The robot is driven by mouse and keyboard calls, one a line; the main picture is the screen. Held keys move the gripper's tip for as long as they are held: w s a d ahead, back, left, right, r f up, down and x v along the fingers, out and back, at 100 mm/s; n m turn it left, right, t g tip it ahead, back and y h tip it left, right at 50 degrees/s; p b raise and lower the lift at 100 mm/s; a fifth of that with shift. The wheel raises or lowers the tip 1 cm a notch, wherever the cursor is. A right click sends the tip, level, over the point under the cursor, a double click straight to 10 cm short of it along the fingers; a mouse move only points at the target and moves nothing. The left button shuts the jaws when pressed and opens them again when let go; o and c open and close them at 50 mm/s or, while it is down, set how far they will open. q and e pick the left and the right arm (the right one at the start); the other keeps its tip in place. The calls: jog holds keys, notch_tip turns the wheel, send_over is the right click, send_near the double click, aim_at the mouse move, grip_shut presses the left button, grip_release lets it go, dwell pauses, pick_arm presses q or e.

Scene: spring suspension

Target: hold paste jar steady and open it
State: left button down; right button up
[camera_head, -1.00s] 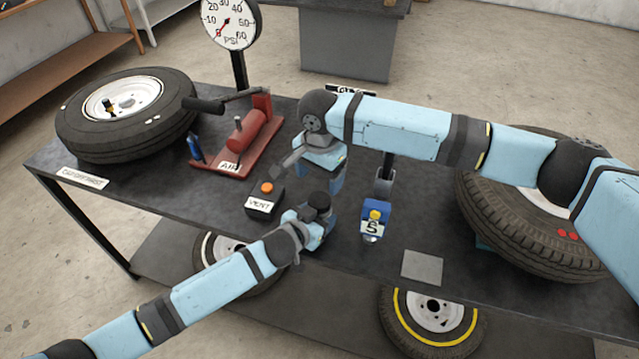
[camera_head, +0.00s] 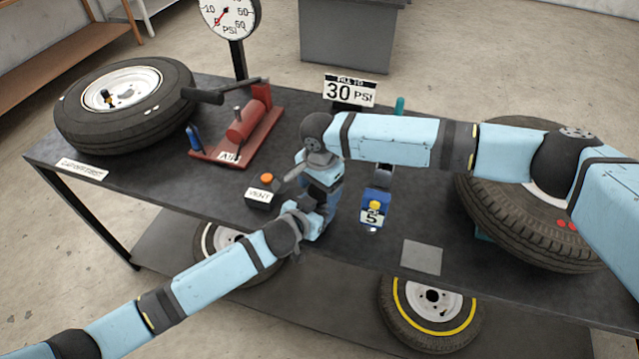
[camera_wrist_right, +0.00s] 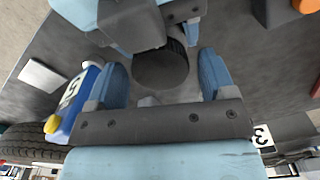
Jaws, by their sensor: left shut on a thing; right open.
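The paste jar's round dark lid (camera_wrist_right: 160,68) shows in the right wrist view, between the fingers of my right gripper (camera_wrist_right: 163,78). In the head view the jar is mostly hidden behind my two grippers, near the table's front middle. My left gripper (camera_head: 306,216) is shut on the jar from the front left. My right gripper (camera_head: 324,188) points down over the jar from above. Its blue fingers are open, one on each side of the lid, with a gap visible on at least one side. I cannot tell how far down they reach.
A VENT box (camera_head: 259,197) with an orange button stands close on the left. A blue device marked 5 (camera_head: 374,209) is just to the right. A grey square pad (camera_head: 421,257), two tyres and a red air pump (camera_head: 243,130) are also on the table.

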jog(key=c, duration=0.9)
jog(key=shift+n, duration=1.8)
jog(key=shift+c, duration=0.2)
jog(key=o, duration=1)
jog(key=shift+r, duration=0.1)
jog(key=shift+r, duration=2.2)
pick_arm(q)
jog(key=shift+c, duration=0.8)
grip_release()
